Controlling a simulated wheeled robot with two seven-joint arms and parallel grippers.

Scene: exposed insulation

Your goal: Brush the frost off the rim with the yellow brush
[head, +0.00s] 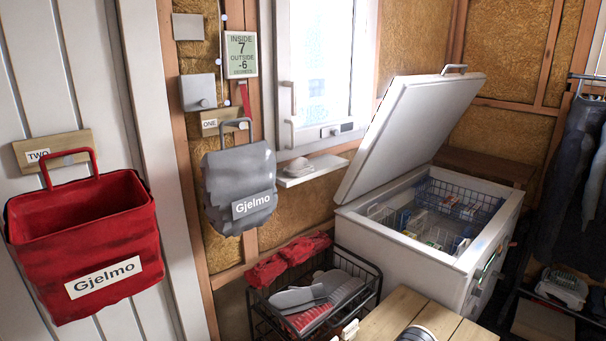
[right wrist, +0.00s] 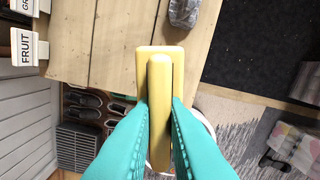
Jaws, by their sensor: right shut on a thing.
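The chest freezer (head: 400,262) stands open at the right of the head view, its white lid (head: 415,125) tilted up. Its pale rim (head: 492,232) surrounds the opening; I cannot tell frost from the white surface at this size. In the right wrist view my right gripper (right wrist: 160,104) has its teal fingers shut on the yellow brush (right wrist: 160,55), around its narrow handle. The brush's wider yellow block is beyond the fingertips, above a wooden tabletop; its bristles are hidden. Neither my right gripper nor the brush shows in the head view. My left gripper is in no view.
Blue wire baskets (head: 455,198) with packets sit inside the freezer. A wooden table (head: 400,312) stands in front of it, a black wire basket (head: 362,268) of shoes to its left. Red (head: 85,215) and grey (head: 238,185) bags hang at left. A small shelf (head: 312,172) projects below the window.

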